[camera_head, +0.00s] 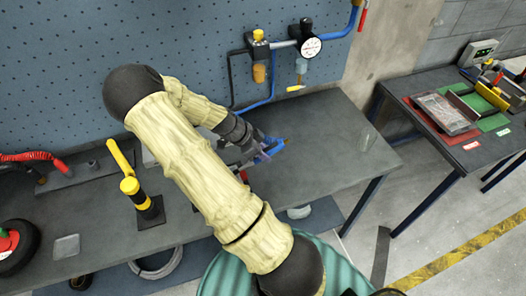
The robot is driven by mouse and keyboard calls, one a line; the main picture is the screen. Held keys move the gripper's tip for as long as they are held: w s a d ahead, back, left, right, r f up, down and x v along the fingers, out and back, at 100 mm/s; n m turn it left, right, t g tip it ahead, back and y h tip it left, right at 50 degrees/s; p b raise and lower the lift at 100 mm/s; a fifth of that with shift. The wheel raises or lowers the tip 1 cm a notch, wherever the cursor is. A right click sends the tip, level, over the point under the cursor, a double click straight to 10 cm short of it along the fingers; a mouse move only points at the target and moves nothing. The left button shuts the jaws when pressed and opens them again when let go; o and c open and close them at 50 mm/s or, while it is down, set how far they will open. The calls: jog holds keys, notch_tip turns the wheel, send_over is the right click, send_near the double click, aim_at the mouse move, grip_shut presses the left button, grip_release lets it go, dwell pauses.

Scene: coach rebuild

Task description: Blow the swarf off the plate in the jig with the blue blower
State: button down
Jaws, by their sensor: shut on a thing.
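My gripper (251,147) is over the middle of the long dark bench, partly hidden by my own arm. It is shut on the blue blower (273,148), which is close to the bench top; I cannot tell whether it touches it. On the right table, a flat grey piece (446,112) lies over a red mat, beside yellow bars (484,97) and green mats. I cannot tell for sure which of these is the jig and its plate. Any swarf is too small to make out.
A gauge (311,46) and blue hose (268,100) are on the pegboard. A yellow-and-black tool (139,195) stands left of my arm. A floor gap separates the bench from the right table (455,150).

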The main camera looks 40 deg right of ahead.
jog(key=shift+r+p, duration=2.25)
jog(key=shift+r, duration=0.8)
